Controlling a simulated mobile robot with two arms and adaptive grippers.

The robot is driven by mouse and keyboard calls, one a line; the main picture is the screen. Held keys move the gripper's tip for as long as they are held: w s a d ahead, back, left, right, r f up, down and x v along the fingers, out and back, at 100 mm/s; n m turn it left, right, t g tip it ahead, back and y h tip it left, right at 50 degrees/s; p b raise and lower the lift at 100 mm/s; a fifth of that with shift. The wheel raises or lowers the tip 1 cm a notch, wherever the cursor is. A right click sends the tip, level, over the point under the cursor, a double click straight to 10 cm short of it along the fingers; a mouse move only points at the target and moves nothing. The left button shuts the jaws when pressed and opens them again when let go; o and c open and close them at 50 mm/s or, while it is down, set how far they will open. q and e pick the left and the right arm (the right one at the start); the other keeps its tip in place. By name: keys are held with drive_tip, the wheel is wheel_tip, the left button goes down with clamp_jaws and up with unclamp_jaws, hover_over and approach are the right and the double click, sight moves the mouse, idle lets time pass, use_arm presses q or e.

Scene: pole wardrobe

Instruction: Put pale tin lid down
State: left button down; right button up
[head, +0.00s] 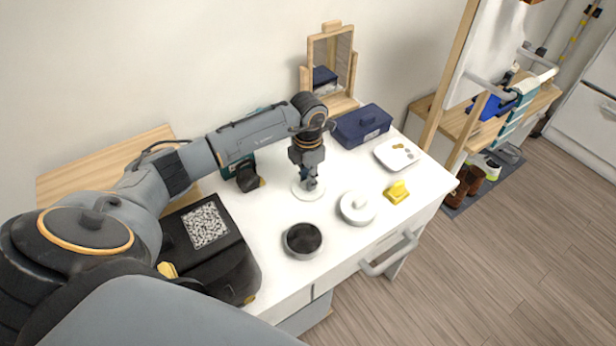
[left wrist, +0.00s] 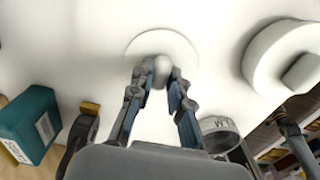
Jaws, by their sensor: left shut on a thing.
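The pale tin lid (head: 300,194) is a flat whitish disc with a round knob, at the middle of the white table. It also shows in the left wrist view (left wrist: 182,42). My left gripper (head: 309,186) points down over it, shut on the lid's knob. In the left wrist view the fingers (left wrist: 157,78) sit on either side of the knob. The lid lies flat, on or just above the tabletop; I cannot tell which. A dark open round tin (head: 303,240) stands in front of it. A white round tin with a knobbed lid (head: 358,209) stands to its right. My right gripper is not in view.
A yellow object (head: 397,192), a white tray with coins (head: 397,154) and a blue box (head: 361,126) stand to the right. A wooden mirror (head: 331,62) is at the back. A black case (head: 209,250) fills the left front. The table (head: 270,213) is bare around the lid.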

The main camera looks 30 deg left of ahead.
use_arm(q)
drive_tip(key=c, duration=1.3)
unclamp_jaws()
drive_tip(key=shift+f, duration=0.1)
drive_tip(key=shift+o, duration=0.2)
drive_tip(key=shift+r, duration=0.3)
wheel_tip(320, 180, up, 12)
drive_tip(key=b, duration=0.1)
drive_tip(key=shift+f, duration=0.15)
